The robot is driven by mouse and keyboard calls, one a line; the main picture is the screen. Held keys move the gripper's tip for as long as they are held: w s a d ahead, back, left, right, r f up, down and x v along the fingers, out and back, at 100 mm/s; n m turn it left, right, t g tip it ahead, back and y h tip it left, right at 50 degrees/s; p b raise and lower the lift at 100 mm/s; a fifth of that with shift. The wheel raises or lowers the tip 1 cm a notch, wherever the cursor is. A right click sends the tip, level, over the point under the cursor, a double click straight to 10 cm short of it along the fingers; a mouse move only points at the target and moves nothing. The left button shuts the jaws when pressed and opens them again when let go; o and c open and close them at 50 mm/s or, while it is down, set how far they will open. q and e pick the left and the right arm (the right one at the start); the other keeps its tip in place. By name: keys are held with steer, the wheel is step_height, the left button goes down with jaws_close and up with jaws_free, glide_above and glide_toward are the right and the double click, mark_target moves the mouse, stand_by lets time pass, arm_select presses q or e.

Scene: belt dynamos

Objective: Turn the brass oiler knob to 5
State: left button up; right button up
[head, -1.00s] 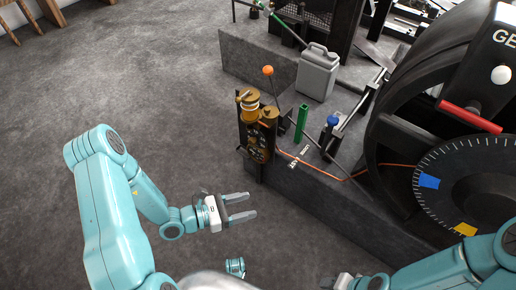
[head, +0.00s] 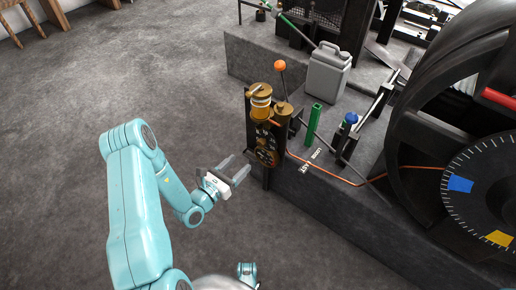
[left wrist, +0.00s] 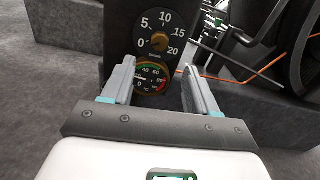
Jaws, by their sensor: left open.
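The brass oiler (head: 261,101) stands on a dark post at the corner of the grey plinth. In the left wrist view its dark panel carries a small brass knob (left wrist: 160,40) ringed by a scale marked 0, 5, 10, 15 and 20. I cannot clearly tell where its pointer stands. A round gauge (left wrist: 152,77) with a coloured band sits just below the scale. My left gripper (head: 240,168) is open and empty, a short way left of and below the panel. In the wrist view, its fingers (left wrist: 160,80) frame the gauge, with the knob beyond the fingertips.
A grey jerrycan (head: 326,72), a green upright piece (head: 313,124) and a blue-topped part (head: 350,120) stand on the plinth (head: 350,202). An orange-knobbed lever (head: 280,67) rises behind the oiler. A large black wheel (head: 420,130) is at right.

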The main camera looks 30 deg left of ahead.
mark_target(260, 144)
arm_select(q)
steer(key=w+b, duration=0.1)
steer(key=w, duration=0.6)
steer(key=w+b, duration=0.1)
steer(key=w, duration=0.2)
steer(key=shift+w+d+b, duration=0.3)
steer(key=shift+w+d, duration=0.1)
steer(key=c, duration=1)
